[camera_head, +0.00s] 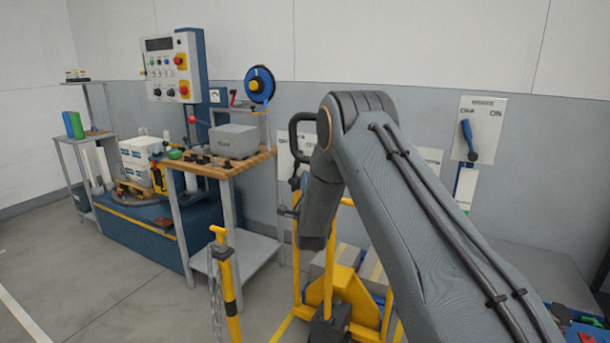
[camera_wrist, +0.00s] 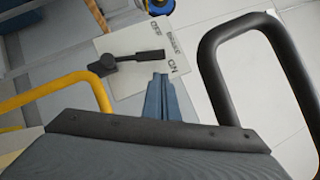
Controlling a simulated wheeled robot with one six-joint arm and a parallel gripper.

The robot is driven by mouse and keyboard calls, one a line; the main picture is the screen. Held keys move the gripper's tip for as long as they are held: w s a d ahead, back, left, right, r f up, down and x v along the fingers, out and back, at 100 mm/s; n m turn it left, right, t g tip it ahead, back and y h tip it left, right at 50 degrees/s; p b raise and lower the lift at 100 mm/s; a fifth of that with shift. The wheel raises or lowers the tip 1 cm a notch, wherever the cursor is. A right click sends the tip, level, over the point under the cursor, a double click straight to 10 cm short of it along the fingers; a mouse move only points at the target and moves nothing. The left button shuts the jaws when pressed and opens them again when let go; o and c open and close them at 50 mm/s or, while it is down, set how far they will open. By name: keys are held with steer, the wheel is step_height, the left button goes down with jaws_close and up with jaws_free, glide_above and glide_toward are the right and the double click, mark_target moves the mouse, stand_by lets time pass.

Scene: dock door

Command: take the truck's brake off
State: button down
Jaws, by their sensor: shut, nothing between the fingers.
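The brake plate (camera_wrist: 128,83) is white with OFF, BRAKE and ON lettering in the wrist view. Its black lever (camera_wrist: 136,57) lies across it, with its free end closer to ON than to OFF. My gripper (camera_wrist: 161,78) is shut and empty, its fingertips just below the lever's free end. I cannot tell whether they touch. The truck (camera_head: 335,283) has a yellow frame and carries boxes. A black loop handle (camera_wrist: 211,65) stands right of my gripper; it also shows in the head view (camera_head: 293,130). My arm hides my fingertips and much of the truck there.
A wall panel (camera_head: 489,140) with a blue lever (camera_head: 467,138) is at the right. A workbench (camera_head: 248,162) and a control box (camera_head: 170,68) stand at the left. A yellow post (camera_head: 227,280) with a chain stands in front. Open floor lies at the lower left.

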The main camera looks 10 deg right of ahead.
steer(key=shift+d, duration=0.3)
steer(key=s+d+f+n+g, duration=0.1)
steer(key=s+n+g, duration=0.6)
steer(key=s, duration=1.1)
steer(key=s+d+f+n+g+y, duration=0.1)
steer(key=s+n+g, duration=0.6)
steer(key=s, duration=1.1)
steer(key=s+d+f+n+g+y, duration=0.1)
steer(key=s+n+g, duration=0.6)
steer(key=s, duration=1.2)
step_height(320, 180, down, 2)
steer(key=d+n, duration=0.1)
steer(key=n, duration=0.1)
steer(key=shift+d+f+n, duration=0.15)
steer(key=shift+d+n, duration=0.15)
steer(key=shift+d, duration=0.05)
steer(key=shift+s, duration=0.15)
